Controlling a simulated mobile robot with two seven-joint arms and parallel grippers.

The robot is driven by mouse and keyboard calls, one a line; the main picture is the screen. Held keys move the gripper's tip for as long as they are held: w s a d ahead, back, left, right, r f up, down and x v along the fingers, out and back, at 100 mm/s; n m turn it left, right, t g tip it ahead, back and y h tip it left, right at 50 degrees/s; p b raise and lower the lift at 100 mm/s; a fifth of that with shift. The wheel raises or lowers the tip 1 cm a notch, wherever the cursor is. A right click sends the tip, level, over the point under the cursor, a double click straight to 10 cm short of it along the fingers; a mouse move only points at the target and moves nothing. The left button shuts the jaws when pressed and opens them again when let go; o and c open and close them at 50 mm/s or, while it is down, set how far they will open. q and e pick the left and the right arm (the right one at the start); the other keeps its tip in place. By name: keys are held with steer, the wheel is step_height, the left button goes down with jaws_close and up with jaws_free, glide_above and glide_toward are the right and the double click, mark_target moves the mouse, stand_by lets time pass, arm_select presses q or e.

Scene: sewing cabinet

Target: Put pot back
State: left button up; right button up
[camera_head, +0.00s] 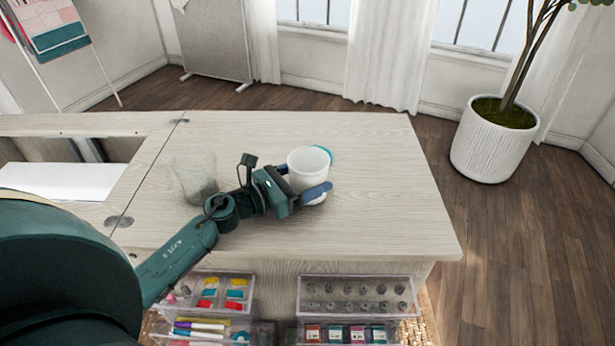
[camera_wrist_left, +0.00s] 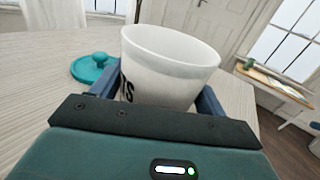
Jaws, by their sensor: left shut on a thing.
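The white pot (camera_head: 309,163) is over the middle of the wooden cabinet top, between the fingers of my left gripper (camera_head: 303,182). The gripper is shut on its side. In the left wrist view the pot (camera_wrist_left: 168,62) shows its open rim and dark lettering, with a blue finger on each side. Its base is hidden by the gripper there, and I cannot tell whether it touches the top. A teal lid with a knob (camera_wrist_left: 93,68) lies on the top beside the pot; only its edge shows behind the pot in the head view. My right gripper is not in view.
A translucent cup (camera_head: 194,176) stands on the cabinet top (camera_head: 385,190), left of the pot. Clear drawers (camera_head: 358,290) with small sewing items are open at the front. A recess is at the left. The right side of the top is clear. A potted plant (camera_head: 494,145) stands on the floor.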

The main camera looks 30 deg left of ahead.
arm_select(q)
steer(key=shift+f, duration=0.2)
steer(key=o, duration=1)
steer(key=shift+o, duration=0.2)
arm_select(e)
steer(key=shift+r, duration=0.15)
arm_select(q)
steer(key=shift+r, duration=0.15)
steer(key=shift+r, duration=0.25)
steer(key=v, duration=0.3)
steer(key=shift+f, duration=0.3)
steer(key=b+v, duration=0.1)
steer(key=v, duration=0.8)
steer(key=shift+r+b, duration=0.15)
steer(key=shift+b, duration=0.15)
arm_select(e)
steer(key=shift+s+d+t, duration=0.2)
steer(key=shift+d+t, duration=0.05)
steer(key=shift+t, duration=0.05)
